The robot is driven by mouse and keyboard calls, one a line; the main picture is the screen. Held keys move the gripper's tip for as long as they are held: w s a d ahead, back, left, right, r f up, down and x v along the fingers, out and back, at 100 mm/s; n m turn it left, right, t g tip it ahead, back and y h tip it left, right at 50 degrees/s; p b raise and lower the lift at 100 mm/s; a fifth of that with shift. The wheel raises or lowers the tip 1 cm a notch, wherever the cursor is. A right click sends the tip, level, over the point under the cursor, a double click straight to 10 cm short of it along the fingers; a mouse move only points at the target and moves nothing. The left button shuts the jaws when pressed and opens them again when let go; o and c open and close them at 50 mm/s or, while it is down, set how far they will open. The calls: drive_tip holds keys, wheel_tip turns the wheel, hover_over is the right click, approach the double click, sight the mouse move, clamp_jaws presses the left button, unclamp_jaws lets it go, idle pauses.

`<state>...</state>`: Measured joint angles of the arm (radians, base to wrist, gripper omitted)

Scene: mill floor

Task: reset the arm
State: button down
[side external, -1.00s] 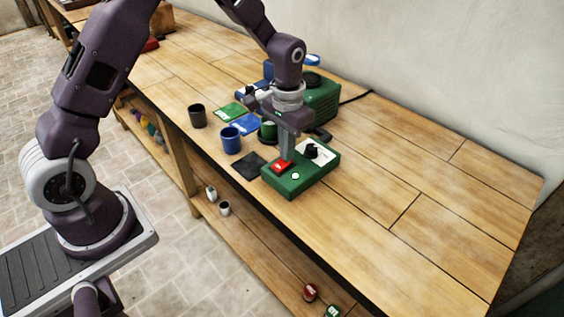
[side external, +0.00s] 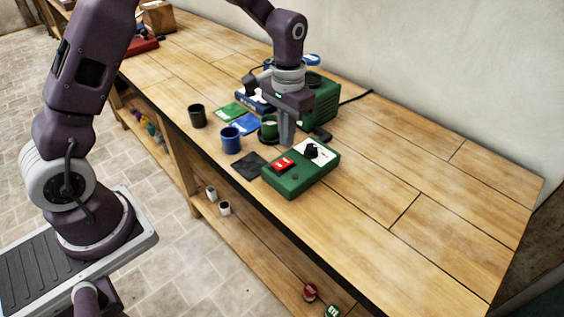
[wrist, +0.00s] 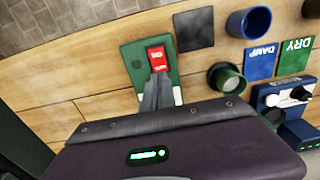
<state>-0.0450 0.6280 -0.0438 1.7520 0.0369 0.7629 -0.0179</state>
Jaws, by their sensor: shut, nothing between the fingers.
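My gripper (side external: 286,142) is shut and empty. It points down just behind the green control box (side external: 300,182), and its fingers look apart from the box. The box has a red rocker switch (side external: 283,164), a black knob (side external: 311,151) on a white plate and a small dark round lamp (side external: 294,176). In the wrist view my shut fingers (wrist: 157,82) overlap the near end of the red switch (wrist: 156,58) in the picture and hide part of the box (wrist: 133,60).
A dark cup (side external: 197,117), a blue cup (side external: 231,141) and a green cup (side external: 268,133) stand to the left. Green (side external: 230,111), blue (side external: 245,124) and black (side external: 250,166) mats lie among them. A green machine (side external: 321,103) stands behind my gripper. The bench's right side is clear.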

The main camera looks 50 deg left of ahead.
drive_tip(key=shift+r, duration=1.05)
drive_tip(key=s+r+t, duration=0.2)
drive_tip(key=s+r, duration=0.4)
drive_tip(key=r, duration=0.4)
drive_tip(key=s+r+t, duration=0.1)
drive_tip(key=s+r, duration=0.1)
drive_tip(key=s, duration=0.8)
drive_tip(key=s+r+t, duration=0.2)
drive_tip(key=s+r, duration=0.1)
drive_tip(key=s, duration=0.7)
drive_tip(key=shift+d+r+t, duration=0.25)
drive_tip(key=shift+d+t, duration=0.05)
